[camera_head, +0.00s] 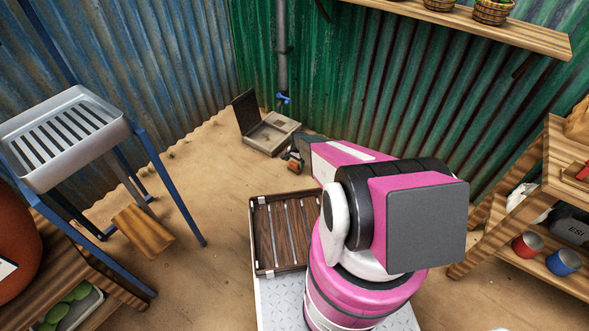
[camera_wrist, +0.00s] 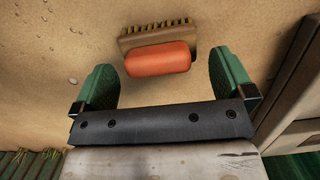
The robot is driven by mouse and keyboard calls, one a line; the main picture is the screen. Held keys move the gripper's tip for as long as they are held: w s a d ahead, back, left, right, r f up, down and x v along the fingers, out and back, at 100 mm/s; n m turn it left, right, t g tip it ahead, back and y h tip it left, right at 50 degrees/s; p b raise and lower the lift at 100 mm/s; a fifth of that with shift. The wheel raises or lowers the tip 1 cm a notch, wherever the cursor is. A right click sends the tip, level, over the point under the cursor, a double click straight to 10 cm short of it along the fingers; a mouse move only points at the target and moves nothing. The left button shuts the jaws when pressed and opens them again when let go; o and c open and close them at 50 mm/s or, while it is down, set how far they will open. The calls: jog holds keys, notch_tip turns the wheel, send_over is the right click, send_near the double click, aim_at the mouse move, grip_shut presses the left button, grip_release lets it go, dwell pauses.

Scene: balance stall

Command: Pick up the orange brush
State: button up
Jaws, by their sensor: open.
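The orange brush (camera_wrist: 158,58) lies on the sandy ground in the wrist view, with its orange back toward me and its brown bristles (camera_wrist: 155,34) along the far side. My gripper (camera_wrist: 160,75) is open, with one green finger on each side of the brush and a gap on both sides. The fingers do not appear to touch it. In the head view, the brush shows small and partly hidden (camera_head: 294,165) beside the end of my arm, on the ground close to an open grey box.
The open grey box (camera_head: 271,134) stands just behind the brush, near the corrugated wall and a pipe with a blue tap (camera_head: 283,98). A slatted wooden tray (camera_head: 264,235) sits at my base. A blue-legged stand with a basin (camera_head: 65,135) is left; shelves (camera_head: 555,190) are right.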

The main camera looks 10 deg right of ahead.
aim_at(295, 163)
jog(key=f, duration=0.4)
jog(key=shift+s+a+f, duration=0.2)
jog(key=shift+s+a, duration=0.1)
jog(key=shift+s, duration=0.05)
jog(key=c, duration=0.7)
jog(key=shift+r, duration=0.1)
jog(key=shift+s+r, duration=0.1)
jog(key=shift+r, duration=0.4)
notch_tip(295, 163, up, 4)
jog(key=shift+s+a+f, duration=0.15)
jog(key=shift+f, duration=0.05)
jog(key=s+a+r, duration=0.2)
jog(key=a, duration=0.1)
jog(key=s+a+r, duration=0.1)
jog(key=a+r, duration=0.1)
jog(key=a, duration=0.1)
jog(key=s+a+r, duration=0.2)
jog(key=a, duration=0.1)
jog(key=shift+s+a+r, duration=0.15)
jog(key=shift+s+a, duration=0.15)
jog(key=shift+a, duration=0.05)
